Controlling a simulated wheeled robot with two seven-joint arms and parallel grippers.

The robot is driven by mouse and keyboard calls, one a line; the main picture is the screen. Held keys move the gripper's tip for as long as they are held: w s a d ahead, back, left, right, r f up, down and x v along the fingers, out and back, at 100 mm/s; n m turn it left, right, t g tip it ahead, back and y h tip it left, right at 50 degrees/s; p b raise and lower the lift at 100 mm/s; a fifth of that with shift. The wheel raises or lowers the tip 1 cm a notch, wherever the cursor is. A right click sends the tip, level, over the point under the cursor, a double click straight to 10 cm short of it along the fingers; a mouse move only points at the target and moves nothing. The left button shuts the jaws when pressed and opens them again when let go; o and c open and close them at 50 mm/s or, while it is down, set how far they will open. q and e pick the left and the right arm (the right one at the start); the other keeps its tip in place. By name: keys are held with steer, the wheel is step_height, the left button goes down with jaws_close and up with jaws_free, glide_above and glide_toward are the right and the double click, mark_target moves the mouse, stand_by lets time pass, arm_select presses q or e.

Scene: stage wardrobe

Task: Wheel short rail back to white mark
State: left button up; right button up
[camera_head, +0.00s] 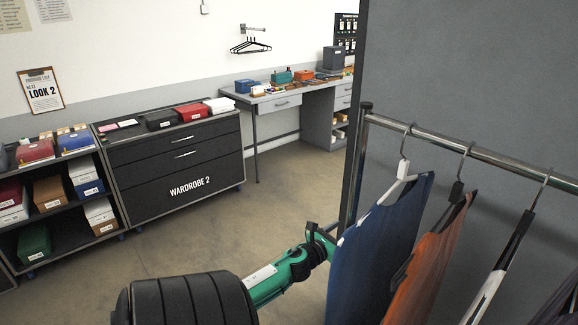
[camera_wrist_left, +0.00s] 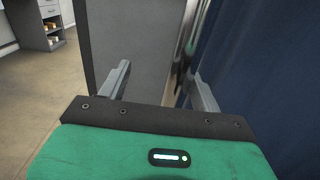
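My left gripper (camera_head: 322,238) is beside the low part of the upright, left of the blue garment. In the left wrist view its two fingers (camera_wrist_left: 162,84) stand apart with nothing visibly held; the blue garment (camera_wrist_left: 245,75) hangs close on the right. I cannot tell whether it touches the upright. No white mark shows. My right gripper is out of view.
A tall grey panel (camera_head: 460,60) stands behind the rail. A drawer unit marked Wardrobe 2 (camera_head: 178,160), a shelf unit (camera_head: 68,225) with boxes and a desk (camera_head: 290,100) line the wall. The floor (camera_head: 225,215) between them and the rail is clear.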

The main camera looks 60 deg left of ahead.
arm_select(q)
steer(key=shift+s+a+b, duration=1.4)
steer(key=shift+a+b, duration=1.1)
steer(key=shift+a, duration=3.4)
steer(key=shift+s+a+b, duration=1.4)
steer(key=shift+a+b, duration=1.1)
steer(key=shift+a, duration=3.35)
steer(key=d+p+v, duration=0.1)
steer(key=p+v, duration=0.3)
steer(key=v, duration=0.8)
steer(key=shift+w+d, duration=0.15)
steer(key=shift+d, duration=0.1)
